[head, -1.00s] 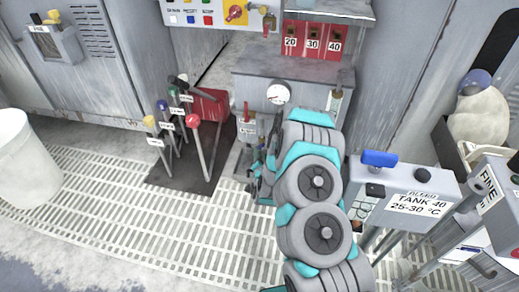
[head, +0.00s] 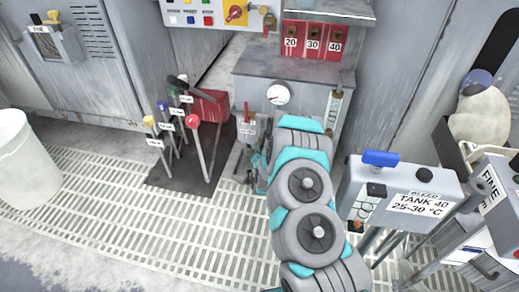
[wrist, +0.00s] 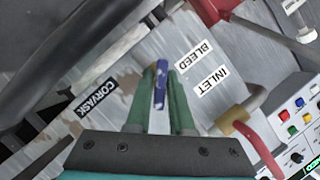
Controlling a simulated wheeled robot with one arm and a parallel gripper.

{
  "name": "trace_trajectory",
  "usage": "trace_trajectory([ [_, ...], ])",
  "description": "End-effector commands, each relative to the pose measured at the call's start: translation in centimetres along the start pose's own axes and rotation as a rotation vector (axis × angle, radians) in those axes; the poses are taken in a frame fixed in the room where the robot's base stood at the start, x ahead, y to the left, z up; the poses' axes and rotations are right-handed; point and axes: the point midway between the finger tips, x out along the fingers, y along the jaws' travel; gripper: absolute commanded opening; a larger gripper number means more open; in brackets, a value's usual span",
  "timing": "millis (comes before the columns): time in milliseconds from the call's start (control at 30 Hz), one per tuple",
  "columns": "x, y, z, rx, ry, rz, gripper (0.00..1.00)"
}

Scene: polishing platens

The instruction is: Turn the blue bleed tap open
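In the wrist view, a narrow blue tap handle (wrist: 161,85) stands beside the BLEED label (wrist: 194,55) on a worn grey metal panel. My gripper (wrist: 161,72) has its two green fingers on either side of this handle, with the handle between the tips. Whether both fingers press on it is not clear. In the head view my arm hides the gripper and this tap.
An INLET label (wrist: 212,82) and a red-handled brass valve (wrist: 240,122) lie right of the fingers. A CORVASK label (wrist: 97,97) is at left. In the head view, coloured levers (head: 180,125) stand left of my arm.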

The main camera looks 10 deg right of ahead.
Motion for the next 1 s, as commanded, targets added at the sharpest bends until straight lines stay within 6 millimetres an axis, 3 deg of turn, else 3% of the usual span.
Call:
trace_trajectory([
  [167,0.00,0.00,-0.01,0.000,0.000,0.000,0.00],
  [700,-0.02,-0.04,-0.03,-0.010,0.000,0.004,0.00],
  [1000,-0.10,-0.27,-0.14,-0.130,0.000,0.052,0.00],
])
